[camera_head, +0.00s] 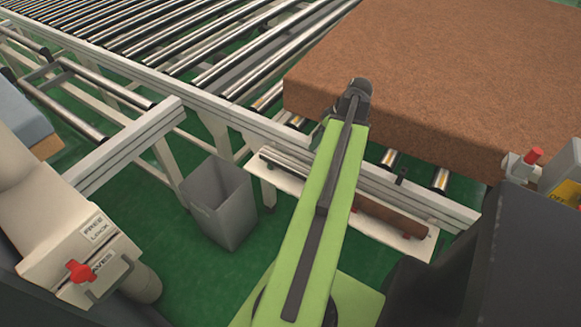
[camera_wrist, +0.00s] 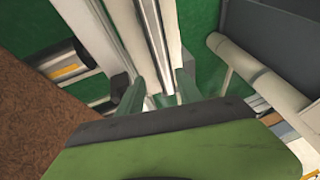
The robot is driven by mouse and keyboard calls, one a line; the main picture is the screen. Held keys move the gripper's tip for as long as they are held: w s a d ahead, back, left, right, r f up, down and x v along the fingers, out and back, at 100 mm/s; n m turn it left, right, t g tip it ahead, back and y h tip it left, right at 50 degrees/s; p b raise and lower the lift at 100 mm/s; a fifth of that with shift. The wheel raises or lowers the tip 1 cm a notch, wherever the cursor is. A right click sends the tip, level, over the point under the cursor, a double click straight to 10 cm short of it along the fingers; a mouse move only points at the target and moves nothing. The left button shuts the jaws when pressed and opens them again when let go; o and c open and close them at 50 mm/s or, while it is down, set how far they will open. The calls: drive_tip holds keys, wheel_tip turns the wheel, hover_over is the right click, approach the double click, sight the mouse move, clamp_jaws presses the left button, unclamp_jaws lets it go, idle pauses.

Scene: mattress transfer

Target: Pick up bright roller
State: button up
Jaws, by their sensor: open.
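A bright, shiny metal roller (camera_wrist: 154,42) lies lengthwise on a pale shelf in the wrist view. Its near end reaches down between the fingertips of my gripper (camera_wrist: 160,92). The two green fingers are apart, one on each side of the roller's line; I cannot tell whether either touches it. In the head view the pale shelf (camera_head: 265,172) stands beside the conveyor frame, and my green arm crosses over its middle. My fingers are hidden there behind the arm, and I cannot pick out the bright roller with certainty.
A large brown mattress (camera_head: 450,75) rests on the conveyor at right. Conveyor rollers (camera_head: 165,45) fill the back left. A grey bin (camera_head: 218,200) stands on the green floor left of the shelf. A brown bar (camera_head: 392,215) lies at the shelf's right part.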

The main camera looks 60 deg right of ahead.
sight(297, 165)
drive_tip(key=o, duration=0.5)
drive_tip(key=shift+w+a+f, duration=0.15)
drive_tip(key=shift+w+f, duration=0.05)
drive_tip(key=shift+c, duration=0.2)
drive_tip(key=shift+o, duration=0.2)
drive_tip(key=b+x, duration=1.1)
drive_tip(key=shift+f, duration=0.35)
drive_tip(key=shift+w+a+f, duration=0.15)
drive_tip(key=shift+w, duration=0.05)
drive_tip(key=b+x, duration=0.5)
drive_tip(key=shift+f, duration=0.1)
drive_tip(key=shift+w, duration=0.15)
drive_tip(key=shift+c, duration=0.3)
clamp_jaws()
